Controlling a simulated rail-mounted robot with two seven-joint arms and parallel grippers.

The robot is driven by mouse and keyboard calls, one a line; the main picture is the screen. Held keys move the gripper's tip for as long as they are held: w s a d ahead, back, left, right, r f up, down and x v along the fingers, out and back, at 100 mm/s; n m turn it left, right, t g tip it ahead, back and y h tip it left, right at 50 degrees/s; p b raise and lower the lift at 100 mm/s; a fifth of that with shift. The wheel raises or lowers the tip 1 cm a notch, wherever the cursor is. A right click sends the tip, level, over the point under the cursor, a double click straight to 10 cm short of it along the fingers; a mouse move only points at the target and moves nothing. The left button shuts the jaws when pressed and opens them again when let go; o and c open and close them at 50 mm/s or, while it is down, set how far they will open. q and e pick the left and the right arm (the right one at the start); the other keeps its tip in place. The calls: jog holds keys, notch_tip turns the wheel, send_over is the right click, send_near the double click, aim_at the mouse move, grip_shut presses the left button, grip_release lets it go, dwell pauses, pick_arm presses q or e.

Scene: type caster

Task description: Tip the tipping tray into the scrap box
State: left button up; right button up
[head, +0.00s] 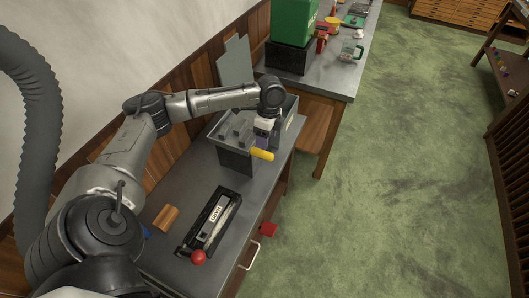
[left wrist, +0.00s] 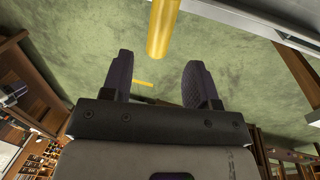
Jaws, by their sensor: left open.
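A grey tray-like unit (head: 234,138) with upright grey pieces and a yellow handle (head: 262,154) stands on the near bench; it looks like the tipping tray. My left gripper (head: 264,138) is just above and behind the handle, pointing down. In the left wrist view the left gripper (left wrist: 160,78) is open with nothing between its fingers, and the yellow handle (left wrist: 162,28) lies beyond the fingertips, apart from them. A grey box (head: 290,118) right behind the gripper may be the scrap box; its inside is hidden. My right gripper is not in view.
A black labelled device (head: 211,222) with a red ball knob (head: 198,257) lies nearer on the bench, beside a wooden block (head: 166,217). A grey panel (head: 236,62) leans at the wall. A green machine (head: 293,22) stands on the farther bench. The green floor at right is clear.

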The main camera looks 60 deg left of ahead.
aim_at(264, 152)
pick_arm(q)
jog(key=f, duration=0.4)
jog(key=s+d+f, duration=0.1)
jog(key=f, duration=0.1)
jog(key=shift+f, duration=0.15)
jog(key=shift+a, duration=0.1)
jog(key=shift+c, duration=0.2)
grip_shut()
